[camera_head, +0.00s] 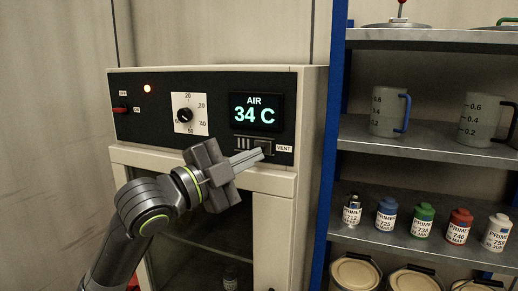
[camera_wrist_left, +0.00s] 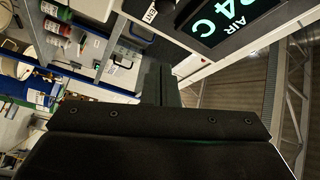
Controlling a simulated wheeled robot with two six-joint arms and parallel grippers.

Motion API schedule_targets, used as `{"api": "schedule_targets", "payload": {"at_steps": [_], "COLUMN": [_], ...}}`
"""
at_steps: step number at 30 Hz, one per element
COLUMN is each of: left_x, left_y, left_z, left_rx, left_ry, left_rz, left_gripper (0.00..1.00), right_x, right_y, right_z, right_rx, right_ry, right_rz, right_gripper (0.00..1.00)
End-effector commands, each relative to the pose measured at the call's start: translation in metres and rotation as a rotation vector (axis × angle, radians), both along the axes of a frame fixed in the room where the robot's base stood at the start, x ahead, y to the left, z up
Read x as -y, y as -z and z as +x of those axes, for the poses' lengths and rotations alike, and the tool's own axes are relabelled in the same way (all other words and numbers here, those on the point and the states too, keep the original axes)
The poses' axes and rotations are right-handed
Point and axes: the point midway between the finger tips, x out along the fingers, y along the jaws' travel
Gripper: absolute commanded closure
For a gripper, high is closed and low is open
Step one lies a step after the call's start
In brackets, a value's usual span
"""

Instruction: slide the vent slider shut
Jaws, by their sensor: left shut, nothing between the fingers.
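The vent slider (camera_head: 265,148) sits on the dark control panel of a white cabinet, under the green "AIR 34 C" display (camera_head: 256,113) and beside the "VENT" label (camera_head: 284,149). Slots show at the left end of the vent. My left gripper (camera_head: 258,154) is shut and empty, its fingertips at the vent slider's lower left side. I cannot tell whether they touch it. The fingers partly hide the vent. In the left wrist view the shut fingers (camera_wrist_left: 160,82) point toward the panel near the label. My right gripper is not in view.
The panel also carries a dial (camera_head: 189,113) and a red switch (camera_head: 120,110). A blue-framed shelf rack (camera_head: 420,130) with measuring jugs, small primer bottles and tins stands close on the right. The wall at the left is bare.

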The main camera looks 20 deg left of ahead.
Motion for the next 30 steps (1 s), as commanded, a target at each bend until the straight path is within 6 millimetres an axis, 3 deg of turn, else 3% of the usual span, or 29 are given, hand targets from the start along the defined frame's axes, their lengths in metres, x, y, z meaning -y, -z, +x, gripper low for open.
{"api": "schedule_targets", "payload": {"at_steps": [15, 24, 30], "left_x": [0.033, 0.003, -0.003], "left_y": [-0.011, 0.005, 0.009], "left_z": [0.054, 0.061, 0.062], "left_rx": [-0.004, -0.004, -0.003], "left_ry": [0.004, -0.002, 0.000], "left_rz": [-0.004, 0.003, 0.002], "left_gripper": [1.00, 1.00, 1.00], "right_x": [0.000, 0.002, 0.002], "right_y": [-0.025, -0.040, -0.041], "right_z": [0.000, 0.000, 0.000], "right_rx": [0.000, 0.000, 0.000], "right_ry": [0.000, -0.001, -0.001], "right_rz": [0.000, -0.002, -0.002], "right_gripper": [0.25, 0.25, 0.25]}}
